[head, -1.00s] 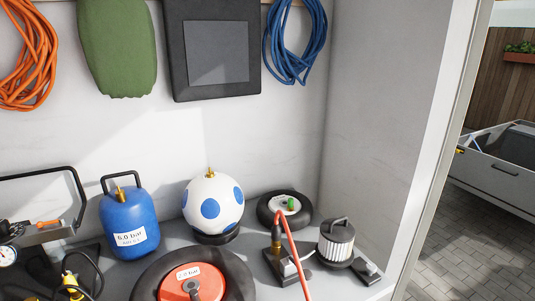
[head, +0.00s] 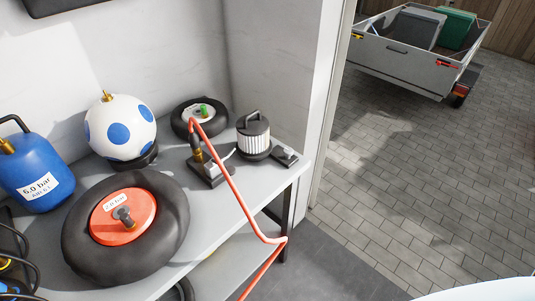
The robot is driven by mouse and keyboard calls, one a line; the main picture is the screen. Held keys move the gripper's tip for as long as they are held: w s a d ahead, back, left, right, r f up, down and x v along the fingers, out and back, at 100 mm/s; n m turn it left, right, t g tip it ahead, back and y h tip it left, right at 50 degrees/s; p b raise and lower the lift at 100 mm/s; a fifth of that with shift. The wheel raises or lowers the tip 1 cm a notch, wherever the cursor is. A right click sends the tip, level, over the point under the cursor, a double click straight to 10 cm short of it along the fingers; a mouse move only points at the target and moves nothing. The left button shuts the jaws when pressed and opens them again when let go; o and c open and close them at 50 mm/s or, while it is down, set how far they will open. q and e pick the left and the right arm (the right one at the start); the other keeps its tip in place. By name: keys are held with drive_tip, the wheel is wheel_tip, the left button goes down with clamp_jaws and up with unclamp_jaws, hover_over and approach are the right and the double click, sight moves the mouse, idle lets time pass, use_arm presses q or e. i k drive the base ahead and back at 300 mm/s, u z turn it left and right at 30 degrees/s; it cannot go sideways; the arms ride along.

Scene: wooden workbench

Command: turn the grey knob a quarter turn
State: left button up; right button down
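I cannot make out a thing that is clearly a grey knob in the head view. A small dark grey box (head: 285,156) with a lighter top lies at the right end of the workbench (head: 205,208); whether it carries a knob is too small to tell. Beside it a black block (head: 211,172) carries a brass-and-black fitting (head: 197,148) with a red hose (head: 236,190). Neither of my grippers is in view.
The bench holds a wheel with a red hub (head: 133,222), a blue tank (head: 36,180), a blue-spotted ball (head: 121,128), a small wheel (head: 181,122) and a ribbed filter (head: 253,138). The hose hangs over the front edge. Paved floor (head: 400,190) is open at right, before a trailer (head: 400,62).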

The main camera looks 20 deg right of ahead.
sight(289, 152)
drive_tip(key=z, duration=1.85)
drive_tip(key=i, duration=0.9)
drive_tip(key=u, duration=2.5)
